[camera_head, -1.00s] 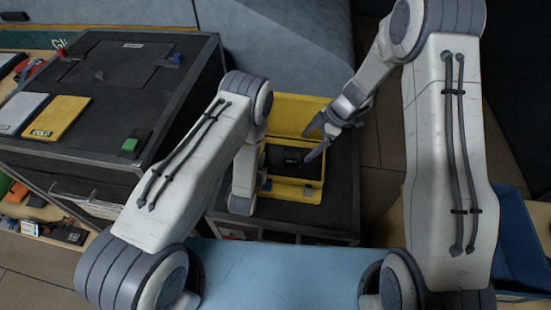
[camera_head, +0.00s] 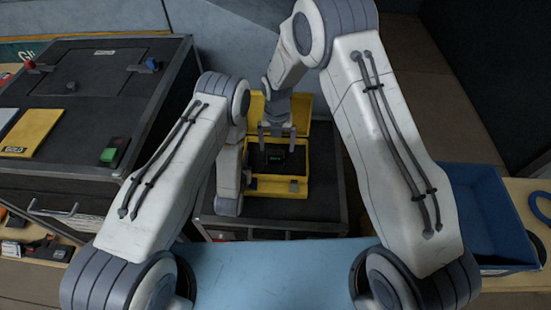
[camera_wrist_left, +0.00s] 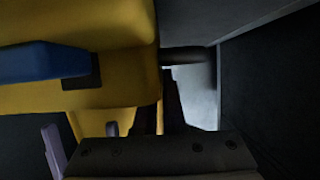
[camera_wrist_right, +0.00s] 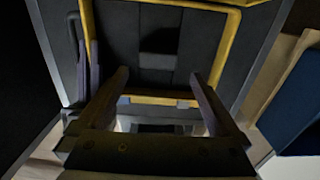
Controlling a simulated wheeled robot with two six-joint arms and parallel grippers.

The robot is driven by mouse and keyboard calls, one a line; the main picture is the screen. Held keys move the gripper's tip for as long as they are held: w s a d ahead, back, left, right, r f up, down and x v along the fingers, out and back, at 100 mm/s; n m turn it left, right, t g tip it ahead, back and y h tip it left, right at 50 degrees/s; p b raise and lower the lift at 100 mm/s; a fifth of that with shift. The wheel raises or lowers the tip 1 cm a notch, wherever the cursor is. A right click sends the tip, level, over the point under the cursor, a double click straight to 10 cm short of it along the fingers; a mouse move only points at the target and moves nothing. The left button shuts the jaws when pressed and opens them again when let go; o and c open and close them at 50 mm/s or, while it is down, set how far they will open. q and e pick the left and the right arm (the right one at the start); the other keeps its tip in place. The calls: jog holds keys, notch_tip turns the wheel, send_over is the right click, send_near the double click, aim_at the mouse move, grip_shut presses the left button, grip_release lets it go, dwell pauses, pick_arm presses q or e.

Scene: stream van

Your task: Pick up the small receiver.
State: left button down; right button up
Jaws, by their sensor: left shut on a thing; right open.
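The small receiver (camera_head: 276,159), dark with a faint green glow, lies inside the open yellow case (camera_head: 265,186) in the head view. My right gripper (camera_head: 277,137) is open above the case, its fingers pointing down at the receiver. In the right wrist view its fingers (camera_wrist_right: 160,85) are spread over the dark case interior, and the receiver is hard to make out. My left gripper (camera_wrist_right: 86,55) is shut on the left rim of the case; in the head view my left arm hides it. The left wrist view shows the case wall (camera_wrist_left: 110,95) close up.
The case stands on a dark cabinet top (camera_head: 322,200). A blue bin (camera_head: 490,210) stands at right. The case's raised lid (camera_head: 310,115) stands behind my right gripper.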

aim_at(276, 152)
jog(key=shift+w+a+f, duration=0.1)
jog(key=shift+w+f, duration=0.05)
jog(key=shift+f, duration=0.9)
jog(key=shift+w+a+f, duration=0.1)
jog(key=shift+w+f, duration=0.05)
jog(key=shift+f, duration=0.9)
jog(key=shift+w+f, duration=0.15)
jog(key=shift+f, duration=0.9)
jog(key=c, duration=1.4)
notch_tip(276, 152, up, 10)
jog(key=shift+r, duration=0.1)
jog(key=shift+c, duration=0.2)
pick_arm(q)
jog(key=c, duration=0.9)
grip_release()
jog(key=shift+s, duration=0.1)
